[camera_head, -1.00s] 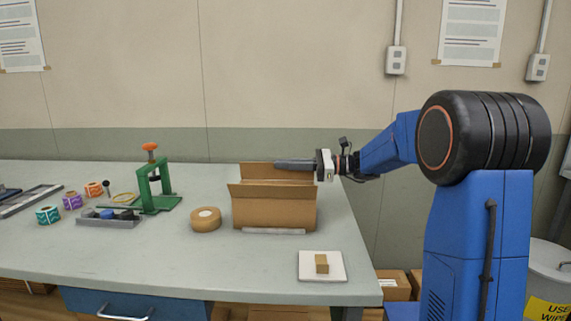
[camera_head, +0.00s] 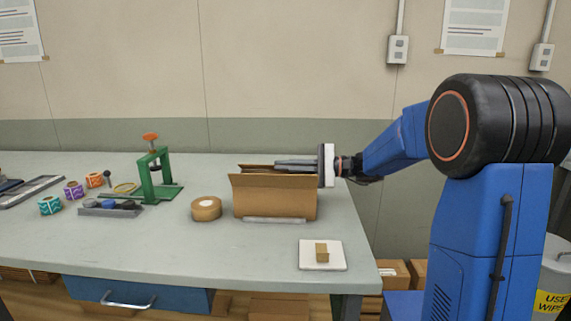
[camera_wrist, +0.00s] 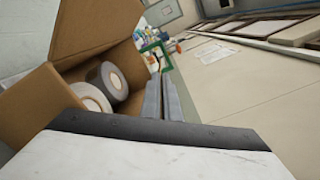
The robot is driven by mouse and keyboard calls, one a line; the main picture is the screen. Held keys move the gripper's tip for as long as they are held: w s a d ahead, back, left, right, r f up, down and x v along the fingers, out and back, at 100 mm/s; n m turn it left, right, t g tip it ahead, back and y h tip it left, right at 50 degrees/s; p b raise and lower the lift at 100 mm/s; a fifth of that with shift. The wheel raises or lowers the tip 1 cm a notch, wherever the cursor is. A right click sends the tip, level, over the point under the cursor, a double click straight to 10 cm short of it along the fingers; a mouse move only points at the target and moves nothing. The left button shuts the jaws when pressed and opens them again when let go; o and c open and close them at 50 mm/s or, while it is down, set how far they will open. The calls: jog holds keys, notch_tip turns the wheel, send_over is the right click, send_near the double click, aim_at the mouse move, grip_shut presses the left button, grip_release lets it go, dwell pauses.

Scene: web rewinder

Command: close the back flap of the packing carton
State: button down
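The brown packing carton (camera_head: 275,203) stands on the table, its front flap (camera_head: 262,181) raised and leaning toward the camera. The back flap (camera_head: 255,168) shows only as a thin strip behind the front flap, partly hidden by my gripper. My gripper (camera_head: 276,163) lies level across the carton's back top edge, reaching in from the right. In the wrist view its fingers (camera_wrist: 160,98) are side by side with nothing seen between them. There the carton (camera_wrist: 35,108) is open at left, with grey and white rolls (camera_wrist: 103,88) inside. Contact with the back flap cannot be made out.
A tape roll (camera_head: 206,208) and a green press (camera_head: 155,178) stand left of the carton. A white pad with a small brown block (camera_head: 322,253) lies in front, near the table edge. The wall is behind; table space at front left is clear.

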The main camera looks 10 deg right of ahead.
jog(key=shift+s+f+n, duration=0.1)
jog(key=shift+f+n, duration=0.1)
jog(key=shift+n, duration=0.2)
jog(key=c, duration=2)
grip_release()
